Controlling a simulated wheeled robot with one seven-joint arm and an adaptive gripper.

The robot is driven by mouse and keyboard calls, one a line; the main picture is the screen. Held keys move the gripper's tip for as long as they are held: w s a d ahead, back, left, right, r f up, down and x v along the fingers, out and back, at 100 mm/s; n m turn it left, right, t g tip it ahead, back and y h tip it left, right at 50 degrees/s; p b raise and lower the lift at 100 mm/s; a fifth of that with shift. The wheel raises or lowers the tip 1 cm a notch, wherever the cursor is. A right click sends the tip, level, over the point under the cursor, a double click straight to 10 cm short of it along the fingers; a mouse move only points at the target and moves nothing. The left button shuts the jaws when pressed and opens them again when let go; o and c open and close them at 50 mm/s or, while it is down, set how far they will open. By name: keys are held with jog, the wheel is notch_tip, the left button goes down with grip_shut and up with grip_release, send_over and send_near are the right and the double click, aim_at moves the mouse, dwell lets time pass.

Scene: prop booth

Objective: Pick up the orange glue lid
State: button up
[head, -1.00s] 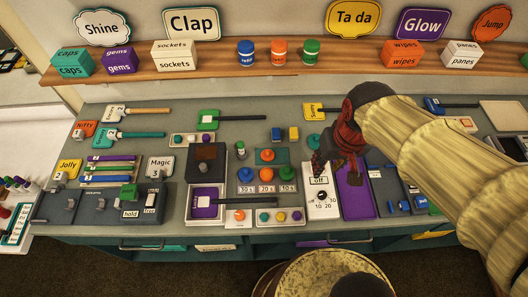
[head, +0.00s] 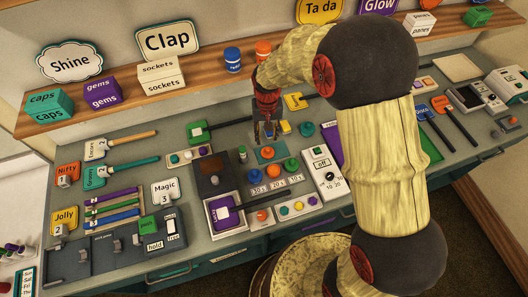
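A small round orange piece (head: 268,153), which looks like the lid, lies on a teal square pad on the workbench. My gripper (head: 268,138) hangs just above and behind it in the head view, pointing down. Its two dark fingers look spread apart with nothing visible between them. A gap seems to show between fingertips and lid, but depth is hard to judge.
A small green-topped jar (head: 242,154) stands left of the pad and a teal disc (head: 306,129) lies to its right. Small yellow and blue blocks are close behind my fingers. A shelf (head: 190,82) with jars and boxes runs behind. My arm hides part of the bench's right side.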

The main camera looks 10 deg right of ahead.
aim_at(268, 149)
jog(key=shift+d+f, duration=0.15)
jog(key=shift+f, duration=1.3)
jog(key=f, duration=0.3)
jog(key=f+b, duration=0.1)
jog(key=f, duration=0.1)
jog(key=shift+s+f, duration=0.1)
jog(key=shift+s, duration=0.15)
jog(key=shift+c, duration=1.1)
jog(key=shift+d, duration=0.1)
grip_shut()
